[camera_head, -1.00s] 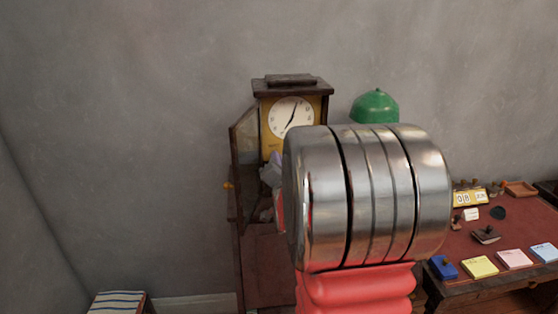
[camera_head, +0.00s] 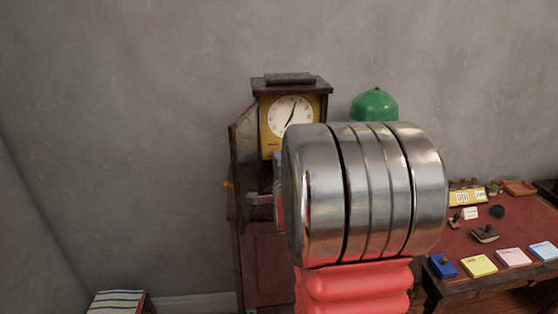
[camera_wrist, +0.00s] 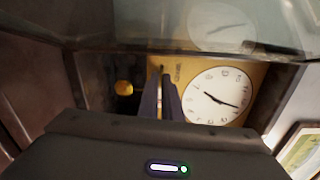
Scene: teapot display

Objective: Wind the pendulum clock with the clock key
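The pendulum clock (camera_head: 291,88) is a dark wooden case with a white dial and a yellow face plate. Its glass door (camera_head: 243,150) stands open to the left. In the wrist view the dial (camera_wrist: 217,97) is right of my gripper (camera_wrist: 161,80), and the round pendulum bob (camera_wrist: 124,88) is to its left. My fingers are close together, pointing at the yellow plate beside the dial. I cannot tell whether they touch it. I cannot make out the clock key; anything between the fingertips is too small to tell. In the head view my wrist hides the fingertips.
The glass door (camera_wrist: 190,60) crosses the upper wrist view, close to my fingers. A green dome lamp (camera_head: 375,103) stands right of the clock. A red-topped desk (camera_head: 480,245) at the right holds note pads, stamps and a date block. A striped stool (camera_head: 118,301) is at lower left.

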